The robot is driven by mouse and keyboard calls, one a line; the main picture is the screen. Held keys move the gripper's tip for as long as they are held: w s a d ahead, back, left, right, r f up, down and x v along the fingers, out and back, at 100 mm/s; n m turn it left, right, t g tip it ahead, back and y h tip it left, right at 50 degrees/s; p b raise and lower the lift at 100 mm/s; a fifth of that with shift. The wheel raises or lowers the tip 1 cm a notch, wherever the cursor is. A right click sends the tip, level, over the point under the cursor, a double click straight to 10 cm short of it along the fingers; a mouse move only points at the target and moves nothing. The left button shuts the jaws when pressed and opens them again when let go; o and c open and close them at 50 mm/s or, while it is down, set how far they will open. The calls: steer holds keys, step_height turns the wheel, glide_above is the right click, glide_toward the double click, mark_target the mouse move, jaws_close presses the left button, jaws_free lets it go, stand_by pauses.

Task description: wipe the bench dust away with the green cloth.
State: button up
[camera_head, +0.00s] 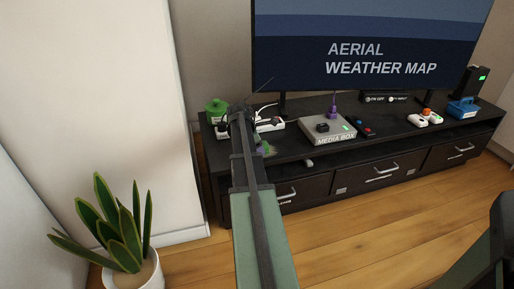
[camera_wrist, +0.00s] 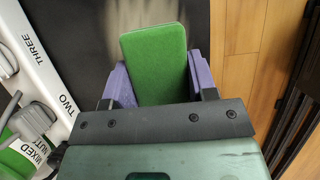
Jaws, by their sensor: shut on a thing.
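The green cloth (camera_wrist: 155,62), a flat rounded pad, is between the two purple fingers of my gripper (camera_wrist: 162,80) in the wrist view. My gripper is shut on it and holds it over the dark bench (camera_wrist: 85,35). I cannot tell whether the cloth touches the bench top. A pale, streaky dust patch (camera_wrist: 180,10) shows on the bench just beyond the cloth, partly hidden by it. In the head view my arm covers most of this spot at the left end of the bench (camera_head: 290,146), and the dust is not clear there.
A white power strip (camera_wrist: 38,75) marked TWO and THREE lies left of my gripper, with plugs and cables. A green-lidded mixed-nuts container (camera_wrist: 22,150) is close by. The media box (camera_head: 328,130) and TV (camera_head: 375,45) stand right of my arm. Wooden floor (camera_wrist: 245,50) lies past the bench edge.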

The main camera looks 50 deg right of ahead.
steer(key=shift+f+b, duration=0.3)
steer(key=shift+f, duration=0.1)
steer(key=shift+r, duration=0.1)
steer(key=shift+w+d, duration=0.75)
steer(key=shift+w, duration=0.2)
steer(key=shift+s+a, duration=0.9)
steer(key=shift+s, duration=0.2)
stand_by(0.4)
steer(key=shift+d+r+p, duration=0.15)
steer(key=shift+r+p, duration=0.6)
steer(key=shift+p, duration=0.1)
steer(key=shift+w, duration=0.1)
